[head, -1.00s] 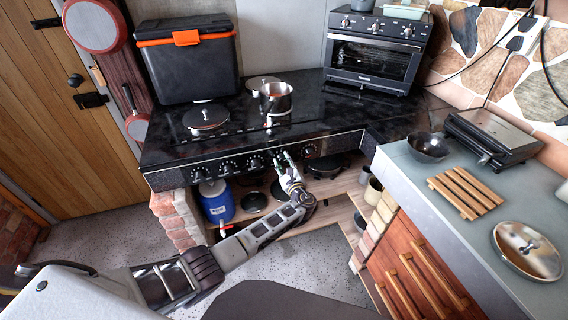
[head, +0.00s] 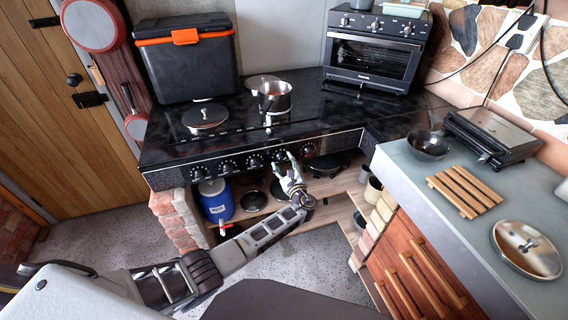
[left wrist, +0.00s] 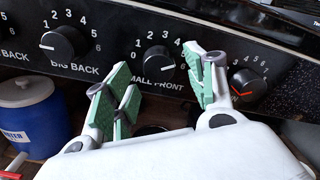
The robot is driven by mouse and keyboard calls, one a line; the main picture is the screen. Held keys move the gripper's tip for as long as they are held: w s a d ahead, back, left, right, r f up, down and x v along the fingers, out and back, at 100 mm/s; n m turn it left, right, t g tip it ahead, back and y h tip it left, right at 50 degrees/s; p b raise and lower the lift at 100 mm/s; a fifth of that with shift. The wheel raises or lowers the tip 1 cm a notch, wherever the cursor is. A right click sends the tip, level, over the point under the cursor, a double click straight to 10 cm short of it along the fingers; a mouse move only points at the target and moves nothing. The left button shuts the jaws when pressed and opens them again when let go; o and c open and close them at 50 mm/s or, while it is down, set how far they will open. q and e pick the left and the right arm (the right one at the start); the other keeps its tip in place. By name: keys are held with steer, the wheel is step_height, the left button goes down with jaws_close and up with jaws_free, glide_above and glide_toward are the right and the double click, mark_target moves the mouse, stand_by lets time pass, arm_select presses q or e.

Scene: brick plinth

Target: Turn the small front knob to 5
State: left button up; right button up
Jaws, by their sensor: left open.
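The small front knob (left wrist: 158,60) is black and round, on the stove's dark front panel, above the label SMALL FRONT. My left gripper (left wrist: 162,78) is open, with green-padded fingers, one on each side of this knob. The fingers look apart from the knob; their exact depth is hard to tell. In the head view my left gripper (head: 283,158) is at the stove front and partly covers the knob there. My right gripper is not in view.
The big back knob (left wrist: 64,43) is to the left, and a knob with a red pointer (left wrist: 246,84) is close to the right finger. A steel pot (head: 274,98) stands on the cooktop (head: 330,112). A blue container (head: 216,201) is on the shelf below.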

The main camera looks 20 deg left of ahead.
arm_select(q)
steer(key=v, duration=1)
steer(key=shift+s+d, duration=0.25)
stand_by(0.4)
